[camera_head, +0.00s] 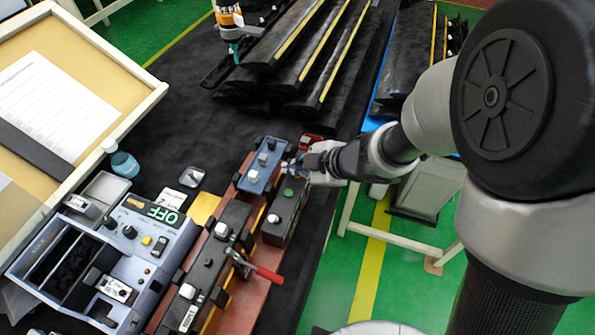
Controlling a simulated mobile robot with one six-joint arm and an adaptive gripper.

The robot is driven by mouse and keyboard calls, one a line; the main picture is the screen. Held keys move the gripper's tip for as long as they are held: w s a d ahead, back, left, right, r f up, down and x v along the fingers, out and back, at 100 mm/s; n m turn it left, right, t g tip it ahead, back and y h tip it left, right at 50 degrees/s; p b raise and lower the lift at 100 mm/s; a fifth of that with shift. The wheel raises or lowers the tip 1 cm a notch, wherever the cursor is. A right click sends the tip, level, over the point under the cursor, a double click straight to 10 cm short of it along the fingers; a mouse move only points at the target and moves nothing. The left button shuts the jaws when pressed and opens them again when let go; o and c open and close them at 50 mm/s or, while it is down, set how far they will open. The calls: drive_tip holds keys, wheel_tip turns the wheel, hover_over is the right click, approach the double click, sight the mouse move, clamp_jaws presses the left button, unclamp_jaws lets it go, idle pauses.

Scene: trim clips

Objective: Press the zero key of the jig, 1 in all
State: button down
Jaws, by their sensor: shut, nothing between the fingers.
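The jig (240,236) is a long red-brown base with black blocks on it, running diagonally across the dark table. Its upper end carries a blue block (259,168) with pale knobs, and a black block beside it has a green round button (288,192) and a white button (273,218). No label tells me which button is the zero key. My gripper (290,167) is shut and empty, reaching in from the right at the blue block's right side, just above the green button. I cannot tell whether its tips touch anything.
A grey control box (140,240) with an OFF display stands left of the jig. A red-handled clamp (262,270) sticks out on the jig's right. Black trim strips (300,50) lie behind. A small blue bottle (124,163) stands at the left.

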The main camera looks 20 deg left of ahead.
sight(296, 176)
drive_tip(key=shift+r+p, duration=0.9)
drive_tip(key=shift+p, duration=0.1)
wheel_tip(296, 176, up, 5)
drive_tip(key=p, duration=0.5)
idle(0.7)
